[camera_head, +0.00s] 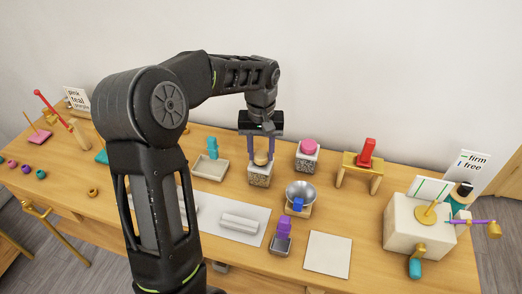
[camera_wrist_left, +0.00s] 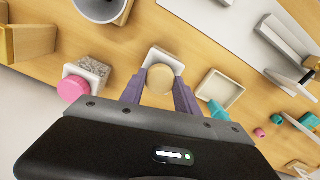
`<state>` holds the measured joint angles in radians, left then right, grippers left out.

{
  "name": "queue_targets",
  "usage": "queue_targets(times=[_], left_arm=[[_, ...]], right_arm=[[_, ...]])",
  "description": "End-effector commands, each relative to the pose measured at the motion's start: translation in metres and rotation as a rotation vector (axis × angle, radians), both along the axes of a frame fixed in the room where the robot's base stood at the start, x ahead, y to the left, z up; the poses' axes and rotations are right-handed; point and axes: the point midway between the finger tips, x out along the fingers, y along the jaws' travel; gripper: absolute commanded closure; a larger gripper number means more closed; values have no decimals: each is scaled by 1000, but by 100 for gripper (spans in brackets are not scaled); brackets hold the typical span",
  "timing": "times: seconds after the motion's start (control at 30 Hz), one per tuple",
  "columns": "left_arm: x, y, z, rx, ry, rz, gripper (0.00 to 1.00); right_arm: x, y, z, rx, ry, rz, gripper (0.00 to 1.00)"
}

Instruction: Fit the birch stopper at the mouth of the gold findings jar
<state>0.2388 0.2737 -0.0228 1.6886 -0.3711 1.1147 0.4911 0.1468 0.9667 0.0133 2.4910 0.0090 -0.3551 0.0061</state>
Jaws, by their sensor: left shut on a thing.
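The birch stopper (camera_head: 261,158) is a pale round wooden plug between the fingers of my left gripper (camera_head: 262,157), which is shut on it. In the left wrist view the stopper (camera_wrist_left: 163,79) shows between the two purple fingers (camera_wrist_left: 160,92). The gold findings jar (camera_head: 259,177) is a clear square jar with speckled contents, directly below the stopper. Its pale rim (camera_wrist_left: 163,55) shows past the stopper in the wrist view. The stopper is at or just above the mouth; I cannot tell whether it is seated. My right gripper is not in view.
A similar jar with a pink stopper (camera_head: 308,146) stands to the right. A pale tray (camera_head: 209,167) with a teal piece is to the left. A metal funnel bowl (camera_head: 300,190) stands in front right. A red piece on a wooden stand (camera_head: 366,152) is farther right.

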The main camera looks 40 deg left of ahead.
Motion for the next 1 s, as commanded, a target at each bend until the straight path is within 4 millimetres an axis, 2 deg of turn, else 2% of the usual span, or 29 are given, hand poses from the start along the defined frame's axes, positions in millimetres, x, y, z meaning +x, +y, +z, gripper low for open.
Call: queue_targets(times=[0.33, 0.37, 0.4, 0.67, 1.0], left_arm=[[0, 0, -10, 0, 0, 0, 100], [0, 0, -9, 0, 0, 0, 62], [0, 0, -9, 1, -1, 0, 58], [0, 0, -9, 0, 0, 0, 37], [0, 0, -9, 0, 0, 0, 37]], right_arm=[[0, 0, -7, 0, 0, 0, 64], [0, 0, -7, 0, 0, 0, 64], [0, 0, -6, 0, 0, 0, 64], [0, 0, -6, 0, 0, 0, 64], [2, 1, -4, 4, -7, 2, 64]])
